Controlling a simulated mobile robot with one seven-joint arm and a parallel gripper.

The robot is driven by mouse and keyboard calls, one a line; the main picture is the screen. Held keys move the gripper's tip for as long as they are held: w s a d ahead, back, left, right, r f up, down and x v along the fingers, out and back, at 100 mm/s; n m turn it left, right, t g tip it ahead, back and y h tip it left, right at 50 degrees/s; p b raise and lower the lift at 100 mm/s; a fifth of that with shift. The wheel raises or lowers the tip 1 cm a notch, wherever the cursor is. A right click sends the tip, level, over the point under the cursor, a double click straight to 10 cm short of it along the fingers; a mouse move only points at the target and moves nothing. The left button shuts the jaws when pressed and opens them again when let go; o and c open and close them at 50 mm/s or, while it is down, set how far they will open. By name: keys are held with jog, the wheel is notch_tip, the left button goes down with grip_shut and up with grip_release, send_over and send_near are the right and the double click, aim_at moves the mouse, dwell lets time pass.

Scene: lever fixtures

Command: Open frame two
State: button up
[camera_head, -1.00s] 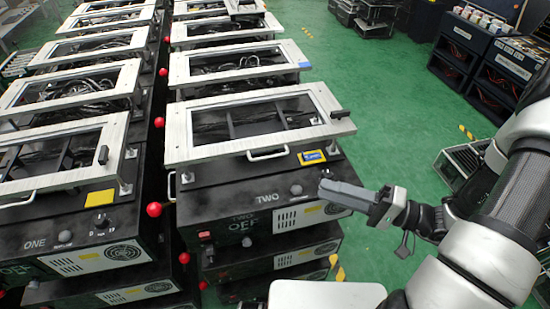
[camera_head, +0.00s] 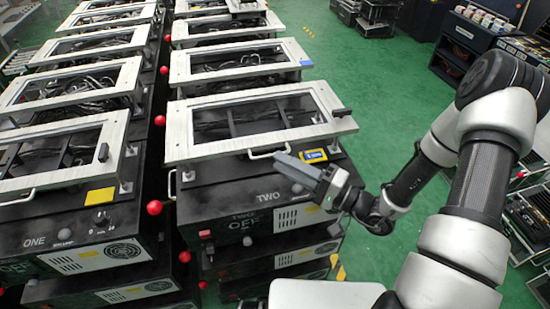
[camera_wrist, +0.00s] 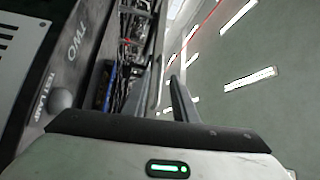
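Frame two is the silvery rectangular window frame (camera_head: 215,148) on the nearest unit of the right row, in the head view. It lies flat and shut over the black box marked TWO (camera_head: 268,197). A thin pale bar handle (camera_head: 262,155) sticks out from its front edge. My gripper (camera_head: 280,160) is close to the handle's right end, pointing left toward it; I cannot tell whether they touch. In the wrist view my two dark fingers (camera_wrist: 168,92) stand apart with a gap between them. The TWO lettering (camera_wrist: 70,40) shows sideways at the left there.
A red ball knob (camera_head: 154,208) is at the box's left side. Unit ONE (camera_head: 35,243) stands to the left across a narrow gap, with more framed units behind. Green floor (camera_head: 375,130) is open on the right.

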jog(key=shift+x, duration=1.6)
grip_shut()
